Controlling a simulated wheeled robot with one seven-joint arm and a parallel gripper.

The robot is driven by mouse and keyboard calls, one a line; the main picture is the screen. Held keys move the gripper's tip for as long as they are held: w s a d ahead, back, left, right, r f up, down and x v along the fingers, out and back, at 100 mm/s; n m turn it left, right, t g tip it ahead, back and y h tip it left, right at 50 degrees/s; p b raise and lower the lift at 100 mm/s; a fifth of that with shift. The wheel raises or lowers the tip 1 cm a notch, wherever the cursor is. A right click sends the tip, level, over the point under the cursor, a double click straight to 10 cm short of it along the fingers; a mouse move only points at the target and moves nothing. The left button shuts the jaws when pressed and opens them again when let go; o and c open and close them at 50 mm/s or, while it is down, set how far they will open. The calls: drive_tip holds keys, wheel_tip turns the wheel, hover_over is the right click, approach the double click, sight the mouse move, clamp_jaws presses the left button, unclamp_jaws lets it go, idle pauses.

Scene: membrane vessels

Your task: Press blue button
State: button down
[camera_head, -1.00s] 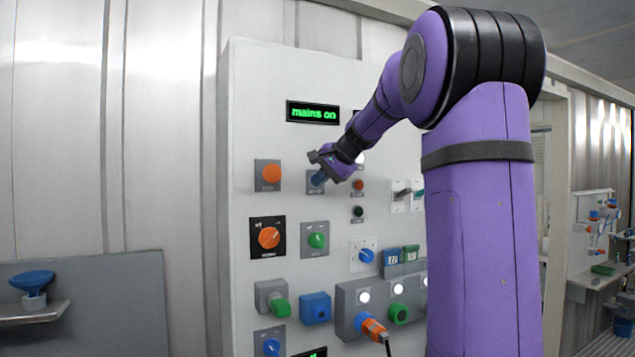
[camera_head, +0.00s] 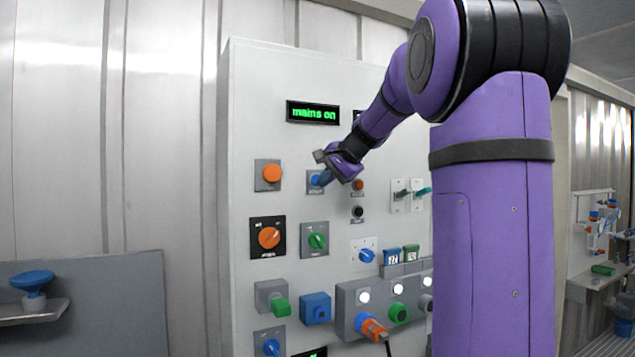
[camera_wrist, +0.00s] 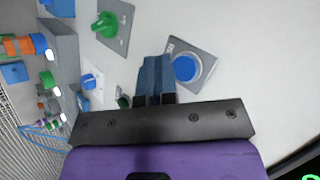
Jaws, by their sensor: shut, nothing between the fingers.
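The blue button (camera_head: 315,181) is round and sits on a grey square plate on the white panel, below the "mains on" display. In the wrist view the blue button (camera_wrist: 185,68) shows in full, just right of the fingertips. My gripper (camera_head: 324,178) is at the button's right side in the head view and hides part of its plate. In the wrist view my gripper (camera_wrist: 154,62) has its blue fingers shut together, with nothing between them. The fingertips look beside the button, not over it. I cannot tell whether they touch the plate.
An orange button (camera_head: 271,174) is to the left on the white panel (camera_head: 300,75). Small red (camera_head: 358,185) and black (camera_head: 357,211) buttons are close on the right. A green knob (camera_head: 317,240) is below. Plugs and sockets stick out lower down.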

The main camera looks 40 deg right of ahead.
drive_tip(key=s, duration=0.1)
drive_tip(key=s+a, duration=0.1)
drive_tip(key=s, duration=0.1)
drive_tip(key=shift+s, duration=0.3)
idle(0.7)
drive_tip(key=s+a+f+n+g, duration=0.25)
drive_tip(key=s+a+f, duration=0.2)
drive_tip(key=a, duration=0.55)
drive_tip(key=s+a+f+n+g, duration=0.1)
drive_tip(key=s+a+f+n, duration=0.3)
drive_tip(key=a, duration=0.5)
drive_tip(key=s+a+f+n, duration=0.3)
drive_tip(key=s+f+n, duration=0.1)
drive_tip(key=s, duration=0.3)
drive_tip(key=s+a+f+n+g+h, duration=0.1)
drive_tip(key=s+a+f+n, duration=0.2)
drive_tip(key=s+f, duration=0.3)
drive_tip(key=shift+s+a+n, duration=0.35)
drive_tip(key=shift+s+a, duration=0.1)
drive_tip(key=shift+s, duration=0.7)
